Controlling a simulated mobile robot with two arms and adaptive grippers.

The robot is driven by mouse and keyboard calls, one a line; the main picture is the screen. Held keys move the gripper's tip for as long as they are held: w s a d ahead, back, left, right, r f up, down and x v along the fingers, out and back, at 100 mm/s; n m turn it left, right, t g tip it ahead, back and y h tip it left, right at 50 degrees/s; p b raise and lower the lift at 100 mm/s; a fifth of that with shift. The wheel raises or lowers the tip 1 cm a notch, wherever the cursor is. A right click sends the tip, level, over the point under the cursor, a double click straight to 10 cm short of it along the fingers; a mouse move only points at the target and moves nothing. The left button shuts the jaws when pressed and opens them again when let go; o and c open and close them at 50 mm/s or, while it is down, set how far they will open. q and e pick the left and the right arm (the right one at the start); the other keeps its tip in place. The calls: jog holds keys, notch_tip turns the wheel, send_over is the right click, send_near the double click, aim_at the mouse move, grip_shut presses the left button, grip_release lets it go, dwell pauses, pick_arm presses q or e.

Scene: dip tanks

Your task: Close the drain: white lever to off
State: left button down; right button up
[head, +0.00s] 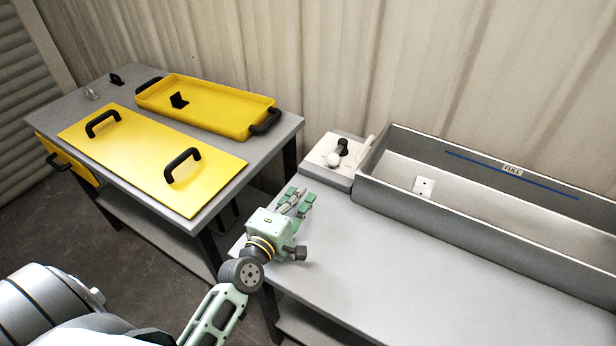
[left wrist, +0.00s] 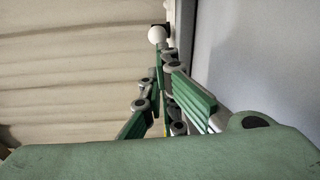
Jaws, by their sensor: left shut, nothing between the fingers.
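The same white knob (left wrist: 157,34) appears at the top middle of the left wrist view, beyond the fingertips. Which way the lever is set I cannot tell. My left gripper (head: 298,196) is shut and empty, over the near table's left end. Its fingers point toward the box, apart from the knob in the head view. In the left wrist view the fingers (left wrist: 163,65) overlap the line to the knob. My right gripper is out of view.
The grey tank (head: 440,203) has a blue line marked FULL and a white plate inside. A slanted white piece (head: 366,150) stands between box and tank. The left table holds a yellow tray (head: 215,122) and a yellow lid (head: 140,155). The near tabletop (head: 400,280) is clear.

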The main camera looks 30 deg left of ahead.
aim_at(337, 154)
pick_arm(q)
jog(key=a+m, duration=0.1)
jog(key=a, duration=0.1)
jog(key=w+a+r+m, duration=0.1)
jog(key=a, duration=0.2)
jog(key=w+a+r+m, duration=0.1)
jog(key=a, duration=0.1)
jog(key=shift+w+a+r+h, duration=0.15)
jog(key=shift+w+a+h, duration=0.1)
jog(key=shift+a+h, duration=0.05)
jog(key=shift+w+a+r, duration=0.1)
jog(key=shift+w, duration=0.1)
jog(key=shift+m, duration=0.3)
jog(key=w, duration=1)
jog(key=shift+d+f+p, duration=0.2)
jog(key=shift+d+p, duration=0.05)
jog(key=shift+p, duration=0.1)
jog(key=d, duration=0.1)
jog(key=d+p, duration=0.1)
jog(key=d, duration=0.1)
jog(key=shift+w+d+f, duration=0.15)
jog(key=shift+d+f, duration=0.05)
jog(key=shift+f, duration=0.1)
jog(key=shift+d+f, duration=0.15)
jog(key=shift+d, duration=0.1)
jog(key=shift+p, duration=0.35)
